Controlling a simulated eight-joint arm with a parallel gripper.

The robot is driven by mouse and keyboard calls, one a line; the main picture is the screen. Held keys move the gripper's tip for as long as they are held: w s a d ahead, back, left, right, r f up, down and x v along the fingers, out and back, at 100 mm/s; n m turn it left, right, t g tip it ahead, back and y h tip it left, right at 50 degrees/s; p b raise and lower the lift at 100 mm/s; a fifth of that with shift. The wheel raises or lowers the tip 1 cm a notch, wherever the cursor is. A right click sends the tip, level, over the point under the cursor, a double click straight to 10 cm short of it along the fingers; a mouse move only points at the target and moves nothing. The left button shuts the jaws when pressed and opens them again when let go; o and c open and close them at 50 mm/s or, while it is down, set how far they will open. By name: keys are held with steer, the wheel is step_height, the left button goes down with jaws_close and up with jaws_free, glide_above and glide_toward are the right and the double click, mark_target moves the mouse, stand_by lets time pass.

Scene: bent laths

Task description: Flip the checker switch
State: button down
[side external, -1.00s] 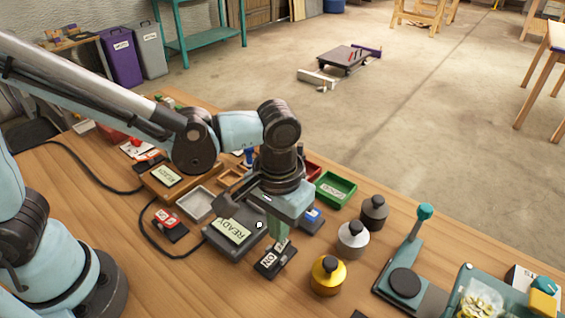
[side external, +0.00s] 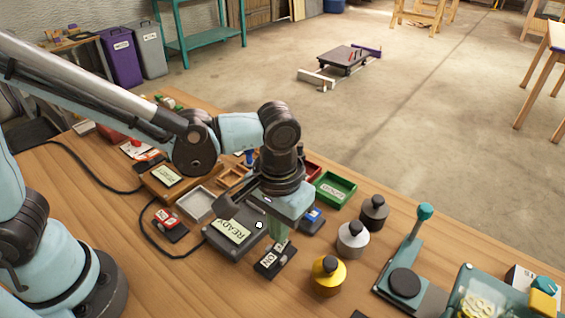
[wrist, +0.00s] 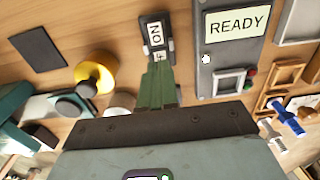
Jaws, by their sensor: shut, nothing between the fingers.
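The checker switch (side external: 268,262) is a small black rocker with pale ON and OFF labels, in front of the grey checker box (side external: 215,244). In the wrist view the switch (wrist: 152,24) is at top centre, its ON half clear and its OFF half partly hidden. The box's READY panel (wrist: 237,22) shows beside it. My gripper (side external: 281,242) points down with its green fingers shut and empty. In the wrist view the fingertips of my gripper (wrist: 160,66) overlap the OFF end. I cannot tell whether they touch it.
A yellow weight (side external: 328,278), a silver weight (side external: 352,240) and a dark weight (side external: 374,212) stand right of the switch. A red-labelled switch (side external: 168,224) lies left of the box. A blue-button block (side external: 312,222) sits close behind my gripper.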

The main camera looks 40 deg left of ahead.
mark_target(279, 247)
steer(key=shift+f, duration=1.6)
stand_by(0.7)
steer(key=shift+r, duration=3.5)
steer(key=a+r+t, duration=0.2)
steer(key=a+t, duration=0.1)
steer(key=a, duration=0.7)
steer(key=a+r+t, duration=0.2)
steer(key=a+t, duration=0.2)
steer(key=a, duration=0.5)
steer(key=shift+a, duration=0.4)
steer(key=shift+r, duration=0.1)
